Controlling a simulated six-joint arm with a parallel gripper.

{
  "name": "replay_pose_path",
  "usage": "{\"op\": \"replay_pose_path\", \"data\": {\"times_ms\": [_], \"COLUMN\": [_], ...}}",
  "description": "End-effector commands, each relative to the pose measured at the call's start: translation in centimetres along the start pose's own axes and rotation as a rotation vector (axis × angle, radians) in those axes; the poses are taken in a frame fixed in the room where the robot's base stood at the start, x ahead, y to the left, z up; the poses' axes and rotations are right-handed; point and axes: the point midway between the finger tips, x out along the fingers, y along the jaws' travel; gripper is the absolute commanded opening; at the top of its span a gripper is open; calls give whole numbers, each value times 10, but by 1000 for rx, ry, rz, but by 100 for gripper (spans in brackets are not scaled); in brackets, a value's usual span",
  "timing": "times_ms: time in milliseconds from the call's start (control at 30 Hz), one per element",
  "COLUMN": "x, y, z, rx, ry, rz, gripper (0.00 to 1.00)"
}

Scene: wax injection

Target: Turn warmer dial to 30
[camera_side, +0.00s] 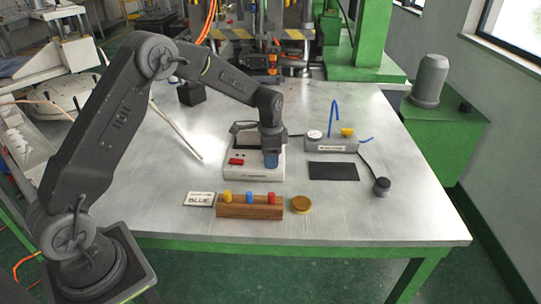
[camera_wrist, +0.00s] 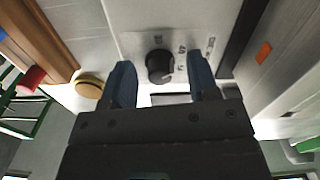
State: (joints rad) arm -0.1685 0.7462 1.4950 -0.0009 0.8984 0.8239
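The warmer (camera_side: 250,172) is a white box with a red switch (camera_side: 236,161) on its top, on the metal table. In the wrist view its dial (camera_wrist: 159,65) is a round black knob on the white face, with small printed marks around it that are too blurred to read surely. My gripper (camera_wrist: 158,85) is open, with one blue finger on each side of the dial and visible gaps to it. In the side view my gripper (camera_side: 271,160) points down over the right part of the warmer and hides the dial.
A grey unit (camera_side: 330,144) and black mat (camera_side: 333,171) lie to the right. The table's front right is clear.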

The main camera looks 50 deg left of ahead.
Motion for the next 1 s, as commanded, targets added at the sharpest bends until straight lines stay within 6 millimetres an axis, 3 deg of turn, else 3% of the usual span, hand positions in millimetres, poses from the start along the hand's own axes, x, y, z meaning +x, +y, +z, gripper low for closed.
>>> {"op": "replay_pose_path", "data": {"times_ms": [500, 767, 1000], "x": [-1, -1, -1], "y": [0, 0, 0], "z": [0, 0, 0], "rx": [0, -33, -162], "ry": [1, 0, -1], "rz": [-1, -1, 0], "gripper": [6, 6, 6]}}
